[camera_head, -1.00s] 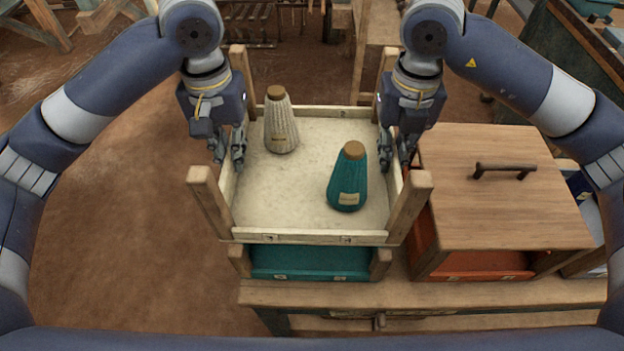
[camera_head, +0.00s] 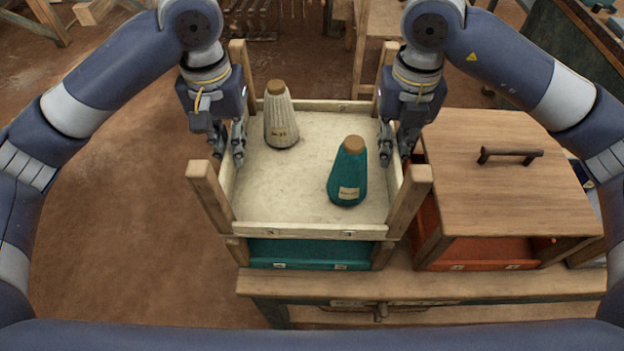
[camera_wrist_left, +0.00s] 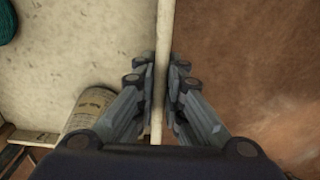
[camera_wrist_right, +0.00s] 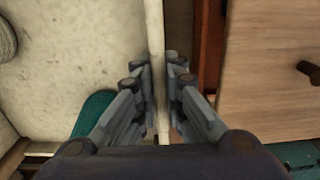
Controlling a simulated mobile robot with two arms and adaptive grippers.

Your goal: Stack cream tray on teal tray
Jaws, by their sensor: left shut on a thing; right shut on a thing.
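The cream tray (camera_head: 285,190), with wooden corner posts, is level directly above the teal tray (camera_head: 310,253). Its posts line up closely with the teal tray's posts; I cannot tell whether they touch. My left gripper (camera_head: 231,155) is shut on the cream tray's left wall, which also shows between the fingers in the left wrist view (camera_wrist_left: 163,50). My right gripper (camera_head: 397,150) is shut on the right wall, seen in the right wrist view (camera_wrist_right: 156,50). A ribbed beige cone (camera_head: 281,120) and a teal cone (camera_head: 347,175) stand upright in the cream tray. Most of the teal tray is hidden.
The trays stand on a wooden bench (camera_head: 400,285). Close on the right is an orange tray (camera_head: 480,253) under a wooden lid (camera_head: 490,195) with a dark handle (camera_head: 511,152). The brown floor (camera_head: 120,230) on the left is clear.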

